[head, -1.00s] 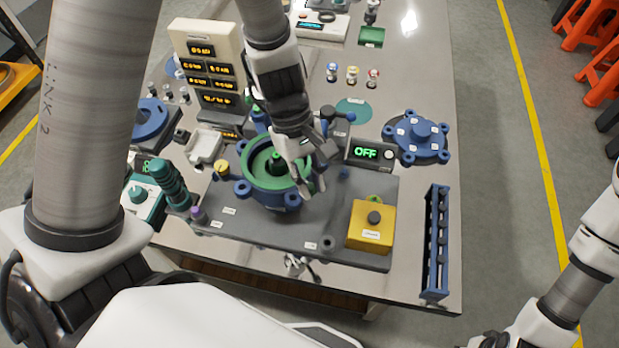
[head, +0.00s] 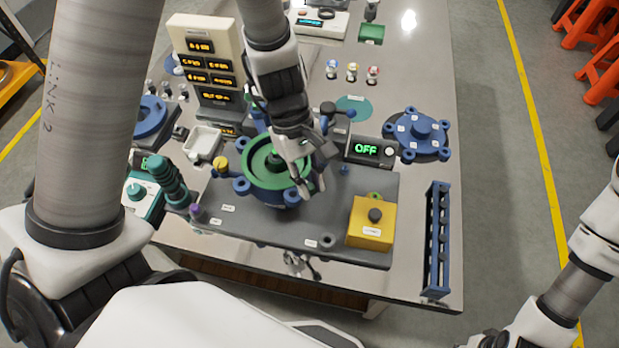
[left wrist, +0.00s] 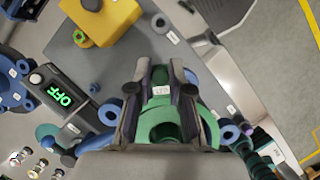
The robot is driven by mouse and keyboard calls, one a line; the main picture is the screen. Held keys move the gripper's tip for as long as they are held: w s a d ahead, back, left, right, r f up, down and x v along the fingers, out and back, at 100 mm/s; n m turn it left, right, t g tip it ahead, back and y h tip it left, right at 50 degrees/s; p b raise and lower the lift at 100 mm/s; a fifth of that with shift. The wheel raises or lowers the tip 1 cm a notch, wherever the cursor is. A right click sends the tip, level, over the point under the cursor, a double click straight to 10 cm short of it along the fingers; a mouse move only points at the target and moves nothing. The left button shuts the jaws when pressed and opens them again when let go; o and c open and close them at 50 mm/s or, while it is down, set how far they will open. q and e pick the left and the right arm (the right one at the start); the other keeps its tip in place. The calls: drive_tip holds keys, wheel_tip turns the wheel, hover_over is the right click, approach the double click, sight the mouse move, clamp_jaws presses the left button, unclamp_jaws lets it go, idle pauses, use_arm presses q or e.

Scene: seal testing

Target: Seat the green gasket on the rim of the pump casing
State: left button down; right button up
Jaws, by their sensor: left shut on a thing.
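The pump casing (head: 290,199) is a round blue body with bolt lugs on the dark base plate. The green gasket (head: 250,180) is a ring lying over the casing's top. My left gripper (head: 309,186) points down at the casing's right side. In the left wrist view my left gripper (left wrist: 160,90) is shut on the labelled tab of the green gasket (left wrist: 160,116), with a blue casing lug (left wrist: 229,131) beside it. I cannot tell whether the gasket touches the rim all round. The fingers hide its right part in the head view. My right gripper is out of view.
A yellow box with a dark knob (head: 370,222) stands on the plate's right end. An OFF display (head: 368,150) and a blue flanged cover (head: 421,135) are behind it. A teal stacked post (head: 172,182) stands left. A blue rack (head: 437,240) is at the table's right.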

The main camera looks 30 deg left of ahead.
use_arm(q)
drive_tip(key=c, duration=1)
unclamp_jaws()
drive_tip(key=shift+w, duration=0.1)
wheel_tip(320, 180, up, 9)
drive_tip(key=p, duration=0.8)
drive_tip(key=shift+p, duration=0.4)
